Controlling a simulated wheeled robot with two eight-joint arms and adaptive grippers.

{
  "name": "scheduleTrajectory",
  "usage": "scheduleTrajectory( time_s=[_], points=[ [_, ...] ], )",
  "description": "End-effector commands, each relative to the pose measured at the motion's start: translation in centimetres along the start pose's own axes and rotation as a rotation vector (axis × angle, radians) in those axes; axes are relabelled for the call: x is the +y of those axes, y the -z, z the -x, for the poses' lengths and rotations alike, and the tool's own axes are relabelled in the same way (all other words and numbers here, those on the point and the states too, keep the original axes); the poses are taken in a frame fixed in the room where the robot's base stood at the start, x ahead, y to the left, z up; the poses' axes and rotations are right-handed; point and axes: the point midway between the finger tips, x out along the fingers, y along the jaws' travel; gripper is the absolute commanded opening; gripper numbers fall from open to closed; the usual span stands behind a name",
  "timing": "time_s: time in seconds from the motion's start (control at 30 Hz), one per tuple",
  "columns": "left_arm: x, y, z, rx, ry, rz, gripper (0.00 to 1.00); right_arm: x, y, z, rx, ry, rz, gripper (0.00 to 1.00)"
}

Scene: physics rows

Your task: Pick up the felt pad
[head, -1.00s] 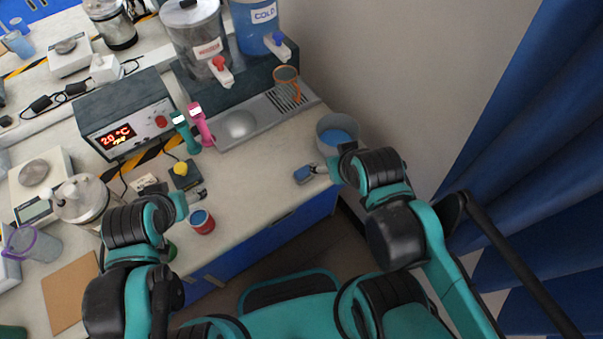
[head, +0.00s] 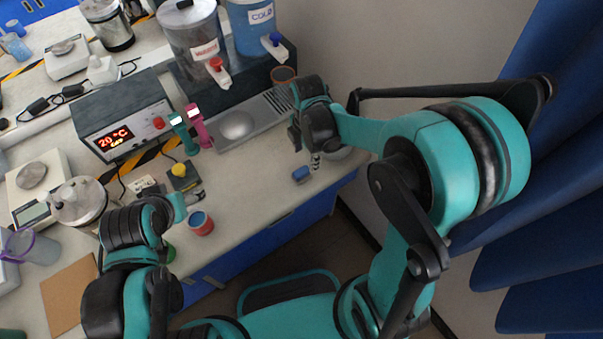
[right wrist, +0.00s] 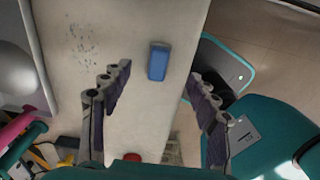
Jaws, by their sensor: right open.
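The felt pad (head: 301,174) is a small blue block lying on the pale worktop near its front edge. In the right wrist view the pad (right wrist: 158,58) shows ahead between my spread fingers, apart from both. My right gripper (head: 316,160) is open and empty, over the worktop just right of the pad in the head view; its wrist hides part of it. The right wrist view shows both fingers of the gripper (right wrist: 158,80). My left gripper (head: 192,197) is beside a red cup, its fingers too small to read.
A red cup with blue contents (head: 201,223) stands left of the pad. Behind are a drip tray with a round basin (head: 237,125), pink (head: 197,130) and green (head: 183,133) tools, and an orange mug (head: 283,74). Worktop around the pad is clear.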

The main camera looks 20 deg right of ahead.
Motion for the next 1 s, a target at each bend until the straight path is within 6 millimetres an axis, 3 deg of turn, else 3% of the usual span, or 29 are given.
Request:
scheduleTrajectory(
  time_s=[0.43, 0.63, 0.9, 0.93, 1.0],
  points=[
    [0.0, -1.2, -1.6, 0.000, 0.000, 0.000, 0.70, 0.2, 0.3, -4.5, 0.003, 0.012, 0.045, 0.60],
    [0.0, -2.2, -3.0, 0.000, 0.000, 0.000, 0.70, 0.2, 0.6, -7.7, 0.003, 0.012, 0.043, 0.60],
    [0.0, -2.2, -3.1, 0.000, 0.000, 0.000, 0.70, 0.2, 0.6, -8.2, 0.003, 0.011, 0.042, 0.60],
    [0.0, -2.2, -3.1, 0.000, 0.000, 0.000, 0.70, 0.2, 0.6, -8.2, 0.003, 0.011, 0.042, 0.58],
    [0.0, -2.2, -3.1, 0.000, 0.000, 0.000, 0.70, 0.2, 0.6, -8.2, 0.003, 0.011, 0.042, 0.39]
  ],
)
